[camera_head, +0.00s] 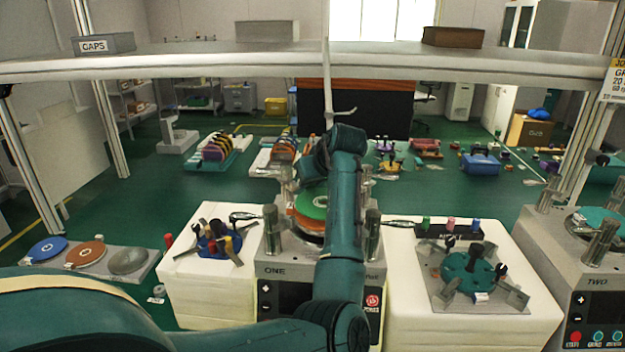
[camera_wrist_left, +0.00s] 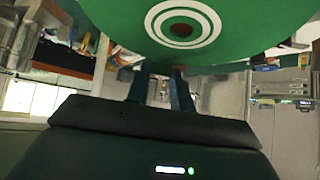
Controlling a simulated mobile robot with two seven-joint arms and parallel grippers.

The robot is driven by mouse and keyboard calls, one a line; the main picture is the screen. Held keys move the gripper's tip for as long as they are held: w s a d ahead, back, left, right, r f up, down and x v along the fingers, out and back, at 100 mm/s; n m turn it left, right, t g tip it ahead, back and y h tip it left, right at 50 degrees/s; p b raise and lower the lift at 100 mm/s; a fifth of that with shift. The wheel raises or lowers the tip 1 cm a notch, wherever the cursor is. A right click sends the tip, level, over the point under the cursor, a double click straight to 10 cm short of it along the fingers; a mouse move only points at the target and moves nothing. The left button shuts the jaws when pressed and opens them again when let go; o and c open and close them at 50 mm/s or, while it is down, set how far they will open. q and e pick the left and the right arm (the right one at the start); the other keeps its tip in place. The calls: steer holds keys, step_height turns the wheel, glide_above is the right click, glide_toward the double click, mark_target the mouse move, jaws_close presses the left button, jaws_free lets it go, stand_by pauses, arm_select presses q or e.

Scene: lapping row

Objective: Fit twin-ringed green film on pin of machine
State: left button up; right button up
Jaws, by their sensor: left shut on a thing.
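The green film is a disc with two white rings around a dark centre hole (camera_wrist_left: 240,48). In the left wrist view, my left gripper (camera_wrist_left: 160,76) is shut on its near edge. In the head view, the green film (camera_head: 311,207) shows beside my left arm, over the top of machine ONE (camera_head: 272,269). An orange disc (camera_head: 306,226) shows just below it on the machine. The arm hides the film's right part and the gripper in the head view. I cannot see the pin or tell whether the film is around it. My right gripper is out of view.
Upright metal posts (camera_head: 272,230) stand around machine ONE's top. White blocks with tools flank it, a left one (camera_head: 205,285) and a right one (camera_head: 465,325). Machine TWO (camera_head: 585,275) is at the right. Blue, orange and grey discs lie on a tray (camera_head: 140,270) at the left. A shelf crosses above.

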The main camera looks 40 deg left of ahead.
arm_select(q)
steer(key=shift+f, duration=0.35)
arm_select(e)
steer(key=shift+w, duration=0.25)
arm_select(q)
steer(key=shift+f+b, duration=0.35)
steer(key=shift+f, duration=0.35)
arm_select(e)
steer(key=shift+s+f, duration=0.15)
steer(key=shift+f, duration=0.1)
arm_select(q)
steer(key=o, duration=1)
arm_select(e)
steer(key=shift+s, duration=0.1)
arm_select(q)
steer(key=shift+o, duration=0.2)
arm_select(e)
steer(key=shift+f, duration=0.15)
arm_select(q)
steer(key=v, duration=0.3)
steer(key=shift+b, duration=0.35)
steer(key=b+v, duration=0.1)
steer(key=v, duration=0.7)
steer(key=shift+d+r, duration=0.2)
steer(key=shift+d, duration=0.1)
steer(key=shift+v, duration=0.75)
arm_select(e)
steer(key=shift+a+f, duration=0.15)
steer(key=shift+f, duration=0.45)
